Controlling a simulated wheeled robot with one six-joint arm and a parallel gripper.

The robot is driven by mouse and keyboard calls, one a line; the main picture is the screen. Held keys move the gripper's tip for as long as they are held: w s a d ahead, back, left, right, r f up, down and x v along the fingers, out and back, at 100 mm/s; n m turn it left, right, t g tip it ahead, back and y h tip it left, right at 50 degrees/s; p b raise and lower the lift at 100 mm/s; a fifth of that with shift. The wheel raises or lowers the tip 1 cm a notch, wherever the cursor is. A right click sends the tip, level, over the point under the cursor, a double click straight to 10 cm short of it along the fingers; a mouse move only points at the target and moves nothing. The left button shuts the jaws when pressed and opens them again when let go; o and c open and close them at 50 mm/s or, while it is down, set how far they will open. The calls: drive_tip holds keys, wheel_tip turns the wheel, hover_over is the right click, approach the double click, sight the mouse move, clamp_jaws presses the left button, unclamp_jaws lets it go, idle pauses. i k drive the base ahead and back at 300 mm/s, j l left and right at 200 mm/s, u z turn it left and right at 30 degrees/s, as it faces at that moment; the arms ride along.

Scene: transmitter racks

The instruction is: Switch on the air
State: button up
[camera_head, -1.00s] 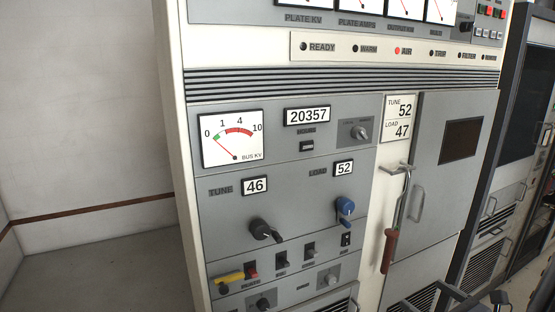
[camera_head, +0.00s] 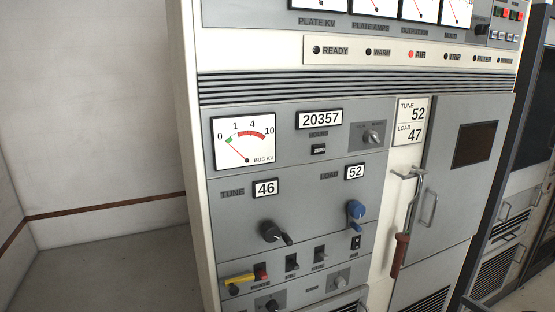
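The grey transmitter cabinet stands in the middle, with a row of small switches low on its front panel. A small black switch (camera_head: 355,243) sits at the right of that row, below the blue knob (camera_head: 356,214); its tiny label seems to read AIR. Its position is too small to tell. On the white strip above, the AIR lamp (camera_head: 411,53) glows red, while the READY lamp (camera_head: 316,49) and the WARM lamp (camera_head: 368,52) look dark.
A lever with a red-brown grip (camera_head: 399,256) hangs in front of the panel's right side, near a door handle (camera_head: 428,208). A black knob (camera_head: 274,232) and a yellow handle (camera_head: 238,283) stick out at lower left. Bare floor (camera_head: 110,265) lies left of the cabinet.

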sight(356, 242)
drive_tip(key=z, duration=2.3)
drive_tip(key=i+j, duration=0.15)
drive_tip(key=i, duration=0.4)
drive_tip(key=i+j, duration=0.1)
drive_tip(key=i, duration=0.45)
drive_tip(key=i+l, duration=0.15)
